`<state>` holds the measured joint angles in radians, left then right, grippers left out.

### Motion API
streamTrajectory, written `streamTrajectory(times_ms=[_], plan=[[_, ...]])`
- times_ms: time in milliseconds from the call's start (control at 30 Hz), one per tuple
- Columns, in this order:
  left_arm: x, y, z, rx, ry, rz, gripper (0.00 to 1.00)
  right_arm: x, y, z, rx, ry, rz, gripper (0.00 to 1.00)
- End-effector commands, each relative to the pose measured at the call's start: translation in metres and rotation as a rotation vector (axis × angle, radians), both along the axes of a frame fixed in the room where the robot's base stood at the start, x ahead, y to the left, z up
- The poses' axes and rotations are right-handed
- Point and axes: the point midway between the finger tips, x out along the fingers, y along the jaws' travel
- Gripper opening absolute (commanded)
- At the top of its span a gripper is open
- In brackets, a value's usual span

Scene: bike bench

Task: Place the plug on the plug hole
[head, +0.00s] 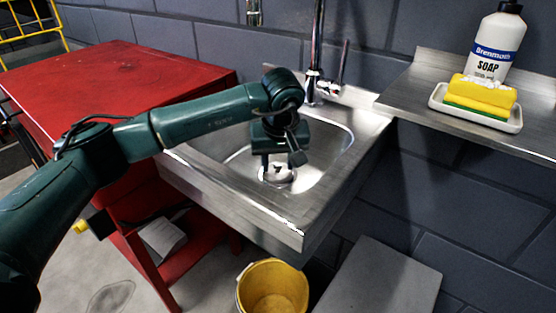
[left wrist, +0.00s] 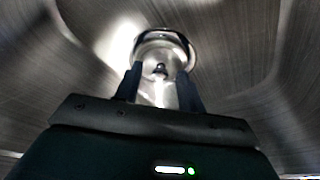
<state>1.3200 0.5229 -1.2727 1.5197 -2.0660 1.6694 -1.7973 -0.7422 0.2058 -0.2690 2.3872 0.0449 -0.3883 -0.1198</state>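The metal sink (head: 345,166) has a round bright fitting at the bottom of its basin. In the left wrist view a chrome ring (left wrist: 165,34), which looks like the rim of the plug hole, surrounds a shiny plug with a small dark knob (left wrist: 160,70). I cannot tell whether the plug sits fully in the hole. The plug also shows in the head view (head: 278,173), partly hidden by my gripper. My left gripper (head: 281,165) points down into the basin; its fingers (left wrist: 160,84) are apart on either side of the knob, with gaps visible. My right gripper is out of view.
A tap (head: 316,60) rises behind the basin. A red bench (head: 130,75) stands left of the sink. A soap bottle (head: 494,45) and a dish (head: 480,112) with a yellow sponge (head: 483,92) are on the right shelf. A yellow bucket (head: 272,290) is below.

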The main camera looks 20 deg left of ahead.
Motion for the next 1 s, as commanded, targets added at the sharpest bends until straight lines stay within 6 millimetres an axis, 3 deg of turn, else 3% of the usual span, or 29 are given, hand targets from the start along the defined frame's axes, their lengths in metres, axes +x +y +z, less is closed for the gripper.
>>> streamTrajectory(times_ms=[267,700,1000], plan=[[0.000,0.000,0.006,0.000,0.000,0.000,0.39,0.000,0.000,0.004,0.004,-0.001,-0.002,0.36],[-0.016,-0.007,0.069,0.000,-0.002,0.001,0.39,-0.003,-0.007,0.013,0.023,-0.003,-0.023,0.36],[-0.018,-0.009,0.075,0.000,0.001,0.000,0.39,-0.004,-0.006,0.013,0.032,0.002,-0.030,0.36]])
